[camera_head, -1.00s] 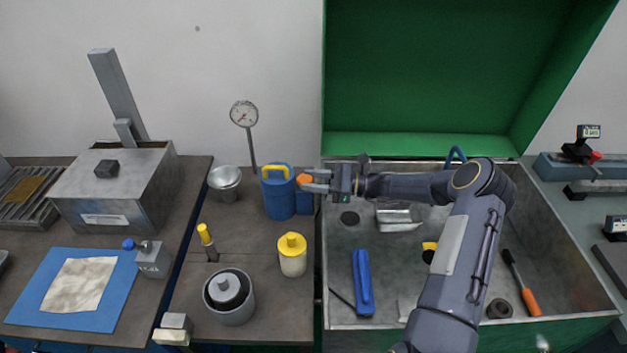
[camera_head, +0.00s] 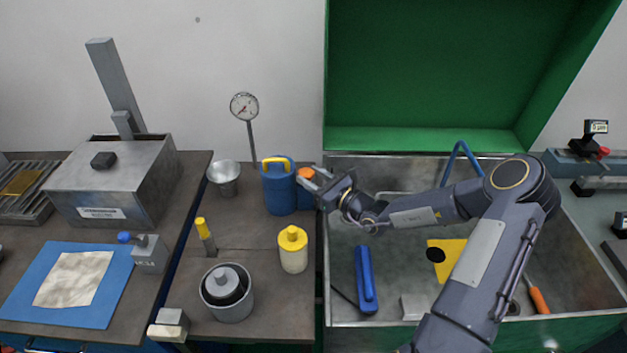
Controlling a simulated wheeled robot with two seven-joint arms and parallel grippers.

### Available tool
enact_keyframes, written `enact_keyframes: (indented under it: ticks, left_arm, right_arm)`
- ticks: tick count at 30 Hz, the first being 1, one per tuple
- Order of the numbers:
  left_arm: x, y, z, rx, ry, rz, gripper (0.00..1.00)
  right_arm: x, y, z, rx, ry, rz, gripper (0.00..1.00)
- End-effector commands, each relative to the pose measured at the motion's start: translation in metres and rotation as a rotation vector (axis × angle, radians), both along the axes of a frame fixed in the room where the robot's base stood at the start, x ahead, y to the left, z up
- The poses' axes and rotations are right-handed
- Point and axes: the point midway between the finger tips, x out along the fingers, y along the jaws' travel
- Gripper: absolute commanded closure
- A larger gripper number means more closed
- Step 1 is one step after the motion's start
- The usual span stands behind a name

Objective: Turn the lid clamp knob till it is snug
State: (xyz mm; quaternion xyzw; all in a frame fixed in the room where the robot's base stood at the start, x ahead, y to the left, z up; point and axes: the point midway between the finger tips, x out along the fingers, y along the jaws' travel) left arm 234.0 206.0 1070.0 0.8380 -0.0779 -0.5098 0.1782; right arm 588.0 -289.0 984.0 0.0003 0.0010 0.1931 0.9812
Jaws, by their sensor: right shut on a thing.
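An orange knob (camera_head: 306,173) shows at the right side of a blue container (camera_head: 279,188) with a yellow handle, at the back of the middle bench. I take it for the lid clamp knob. My right gripper (camera_head: 309,181) reaches in from the right and is shut on the knob. Its fingers are tilted and hide part of the knob. The knob's thread and how tight it sits cannot be seen. My left gripper is not in view.
A metal cup (camera_head: 225,178) and a dial gauge (camera_head: 244,106) stand left of the container. A yellow-topped bottle (camera_head: 293,254) and a round grey chuck (camera_head: 228,298) are in front. The metal tray (camera_head: 400,316) lies under my right arm, with a blue tool (camera_head: 366,280).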

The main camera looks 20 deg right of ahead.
Motion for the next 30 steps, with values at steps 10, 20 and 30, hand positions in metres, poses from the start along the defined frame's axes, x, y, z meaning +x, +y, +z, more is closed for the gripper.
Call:
enact_keyframes:
  ticks: [10, 20, 30]
  left_arm:
    - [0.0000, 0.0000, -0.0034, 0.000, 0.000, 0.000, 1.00]
    - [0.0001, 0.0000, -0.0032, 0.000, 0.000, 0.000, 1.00]
    - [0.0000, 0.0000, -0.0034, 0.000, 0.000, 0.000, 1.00]
  right_arm:
    - [-0.0004, 0.0018, 0.0003, -0.001, -0.001, -0.038, 0.83]
    - [-0.0002, 0.0015, 0.0008, 0.000, -0.003, -0.038, 0.50]
    - [-0.0005, 0.0009, 0.0005, 0.000, -0.002, -0.039, 0.39]
